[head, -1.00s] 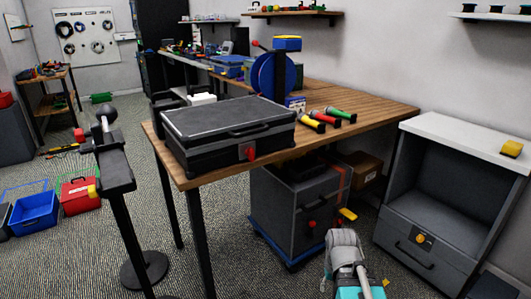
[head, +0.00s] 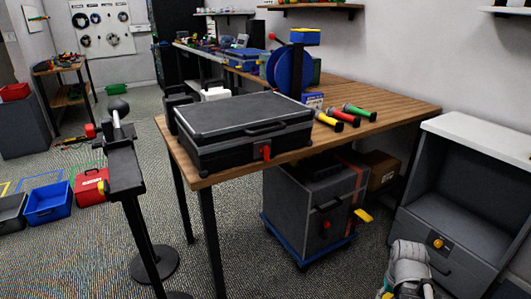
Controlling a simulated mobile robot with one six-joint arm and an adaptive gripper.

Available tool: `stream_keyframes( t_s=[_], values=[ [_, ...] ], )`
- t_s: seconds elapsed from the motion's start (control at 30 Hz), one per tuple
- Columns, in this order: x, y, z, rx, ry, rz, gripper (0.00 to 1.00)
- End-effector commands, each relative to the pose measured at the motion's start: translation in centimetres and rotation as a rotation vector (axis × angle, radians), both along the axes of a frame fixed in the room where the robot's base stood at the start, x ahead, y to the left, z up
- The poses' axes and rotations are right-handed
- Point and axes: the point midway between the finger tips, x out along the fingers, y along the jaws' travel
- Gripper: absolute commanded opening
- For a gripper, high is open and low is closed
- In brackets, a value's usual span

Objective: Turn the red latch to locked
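A black hard case (head: 245,113) lies closed on the wooden workbench, near its front left corner. A small red latch (head: 265,152) sits on the case's front face below the handle, and its red part looks upright; I cannot read any lock marking. A grey wheeled case (head: 307,215) under the bench also carries a small red part (head: 326,225) on its front. Part of my arm shows at the bottom right, well away from both cases. My gripper is not in view.
The workbench (head: 400,107) also holds flashlight-like tools (head: 358,110) and a blue reel (head: 290,70). A black post stand (head: 127,170) stands left of the bench. A grey cabinet (head: 480,125) stands at the right. Carpet is clear between stand and bench.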

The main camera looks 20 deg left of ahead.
Motion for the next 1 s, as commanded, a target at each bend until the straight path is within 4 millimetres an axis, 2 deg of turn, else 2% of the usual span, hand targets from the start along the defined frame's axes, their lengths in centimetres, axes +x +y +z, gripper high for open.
stream_keyframes(
  t_s=[0.33, 0.57, 0.77, 1.0],
  values=[
    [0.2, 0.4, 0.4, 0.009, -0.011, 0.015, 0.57],
    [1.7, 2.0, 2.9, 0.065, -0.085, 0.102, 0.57],
    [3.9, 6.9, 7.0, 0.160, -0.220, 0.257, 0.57],
    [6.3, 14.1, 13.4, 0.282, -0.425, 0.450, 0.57]
  ],
)
